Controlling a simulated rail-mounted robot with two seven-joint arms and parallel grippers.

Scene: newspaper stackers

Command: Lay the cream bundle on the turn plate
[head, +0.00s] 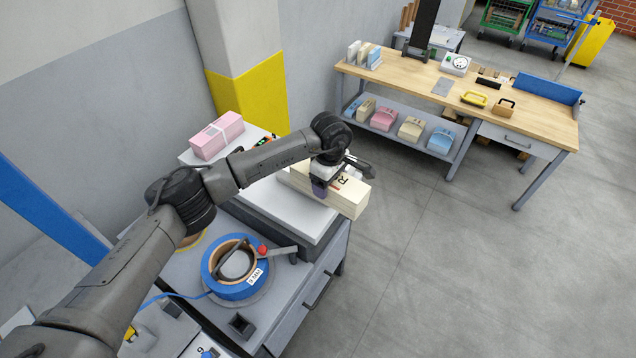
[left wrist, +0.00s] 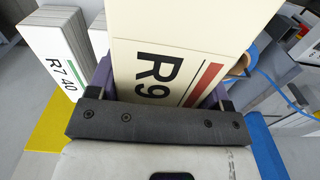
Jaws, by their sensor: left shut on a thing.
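The cream bundle (head: 346,194) is a thick block with a black "R" and a red mark on its face. In the left wrist view the bundle (left wrist: 180,35) fills the upper middle and reads "R9" beside a red stripe. My left gripper (head: 322,184) is shut on it, with purple pads at its sides. The bundle is over the white-grey top (head: 290,212) of a machine, and its right end sticks out past the edge. I cannot tell whether it touches this top, nor whether this top is the turn plate. My right gripper is not in view.
A pink bundle (head: 217,135) lies at the back left of the machine. A blue strap reel (head: 222,288) sits in front. A wooden bench (head: 440,93) with bundles on its lower shelf stands at the back right. A white bundle (left wrist: 62,50) marked "R7 40" shows in the wrist view.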

